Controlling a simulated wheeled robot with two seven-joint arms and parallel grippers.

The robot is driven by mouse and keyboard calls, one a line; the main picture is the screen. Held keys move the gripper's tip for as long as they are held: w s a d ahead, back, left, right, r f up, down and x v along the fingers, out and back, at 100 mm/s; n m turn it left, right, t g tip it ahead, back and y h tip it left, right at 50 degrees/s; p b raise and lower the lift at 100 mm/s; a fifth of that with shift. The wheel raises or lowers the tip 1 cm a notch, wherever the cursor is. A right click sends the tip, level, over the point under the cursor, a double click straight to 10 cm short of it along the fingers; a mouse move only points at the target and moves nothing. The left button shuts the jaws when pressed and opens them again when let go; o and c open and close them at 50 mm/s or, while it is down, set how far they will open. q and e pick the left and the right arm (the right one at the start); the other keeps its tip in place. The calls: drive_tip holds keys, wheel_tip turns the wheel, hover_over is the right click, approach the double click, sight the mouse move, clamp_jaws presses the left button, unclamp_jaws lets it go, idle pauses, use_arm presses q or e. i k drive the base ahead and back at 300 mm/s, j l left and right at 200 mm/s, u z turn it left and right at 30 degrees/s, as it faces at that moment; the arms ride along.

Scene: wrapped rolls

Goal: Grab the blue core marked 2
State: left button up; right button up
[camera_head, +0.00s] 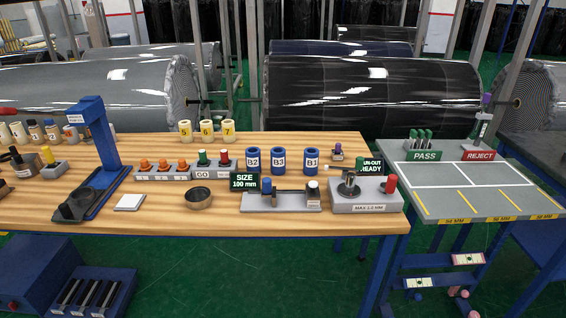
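The blue core marked B2 (252,161) stands upright on the wooden workbench (330,226), behind the green "SIZE 100 mm" display. It is the leftmost of three blue cores in a row. The blue core marked B3 (278,161) stands just to its right, and the blue core marked B1 (311,162) is at the right end. Each has a white label facing me and an open, dark top. Neither of my grippers shows in the head view.
The size display (245,182) and a grey gauge (282,201) stand in front of the cores. A blue stand (99,130) rises at left. Yellow cores (207,132) stand farther back. A grey table (450,190) with PASS and REJECT signs is at right.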

sight(252, 154)
drive_tip(key=i+j+u, duration=0.15)
drive_tip(key=i+j, duration=0.3)
drive_tip(key=i+j+u, duration=0.15)
drive_tip(key=i+j, duration=0.25)
drive_tip(key=i, duration=0.15)
drive_tip(key=i+j+u, duration=0.15)
drive_tip(key=i+j, duration=0.2)
drive_tip(key=i, duration=0.15)
